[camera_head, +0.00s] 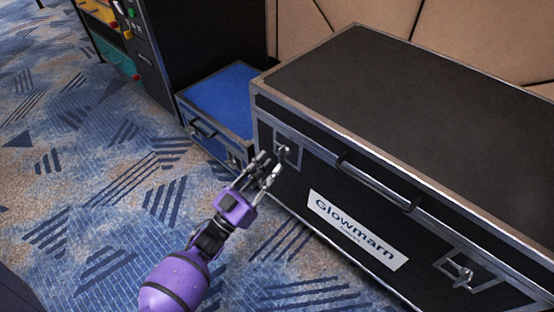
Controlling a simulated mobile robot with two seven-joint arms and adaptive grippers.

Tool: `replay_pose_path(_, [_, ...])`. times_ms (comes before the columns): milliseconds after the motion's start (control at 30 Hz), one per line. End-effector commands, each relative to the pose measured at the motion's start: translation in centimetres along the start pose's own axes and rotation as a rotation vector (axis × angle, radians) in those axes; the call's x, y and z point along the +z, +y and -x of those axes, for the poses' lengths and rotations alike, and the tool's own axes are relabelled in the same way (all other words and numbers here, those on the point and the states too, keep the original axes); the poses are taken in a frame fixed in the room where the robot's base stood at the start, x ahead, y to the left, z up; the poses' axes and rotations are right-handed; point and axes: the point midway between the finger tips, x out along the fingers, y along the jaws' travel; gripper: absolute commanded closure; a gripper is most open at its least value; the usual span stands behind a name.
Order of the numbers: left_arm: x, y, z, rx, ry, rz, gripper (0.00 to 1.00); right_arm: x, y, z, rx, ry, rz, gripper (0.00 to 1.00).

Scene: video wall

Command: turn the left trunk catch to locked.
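A large black trunk (400,85) with silver metal edges and a white "Glowmarn" label (357,228) stands on the right. Its left catch (282,151) is a small metal fitting in a recessed plate at the front left. Its right catch (463,275) sits low at the right. My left gripper (267,168), on a purple arm, is just in front of and slightly left of the left catch. Its fingers are apart and nothing shows between them. I cannot tell whether a fingertip touches the catch. My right gripper is not in view.
A black handle (375,181) sticks out from the trunk front between the catches. A smaller blue-topped case (222,97) stands left of the trunk. A dark cabinet (195,35) stands behind it. The patterned carpet (90,190) is open at the left.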

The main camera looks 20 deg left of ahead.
Motion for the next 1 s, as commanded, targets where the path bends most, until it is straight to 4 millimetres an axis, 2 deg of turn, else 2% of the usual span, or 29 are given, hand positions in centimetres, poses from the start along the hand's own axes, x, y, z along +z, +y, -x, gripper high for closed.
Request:
replay_pose_path(100, [0.1, 0.0, -1.7, 0.0, 0.0, 0.0, 0.76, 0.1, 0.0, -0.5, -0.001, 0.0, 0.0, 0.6])
replay_pose_path(200, [0.1, 0.0, -2.6, 0.0, -0.001, 0.0, 0.76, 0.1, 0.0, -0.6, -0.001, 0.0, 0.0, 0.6])
replay_pose_path(533, [0.0, 0.0, -3.2, -0.001, -0.002, 0.0, 0.76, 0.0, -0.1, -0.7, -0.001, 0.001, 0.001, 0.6])
replay_pose_path(567, [0.0, 0.0, -3.2, -0.001, -0.002, 0.0, 0.77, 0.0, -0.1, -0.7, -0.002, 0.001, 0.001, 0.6])
replay_pose_path(733, [0.1, 0.0, -3.1, -0.001, -0.002, 0.0, 0.99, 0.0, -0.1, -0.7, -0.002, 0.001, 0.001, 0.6])
replay_pose_path(1000, [0.1, 0.0, -3.1, 0.0, -0.002, -0.002, 1.0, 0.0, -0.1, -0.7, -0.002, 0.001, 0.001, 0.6])
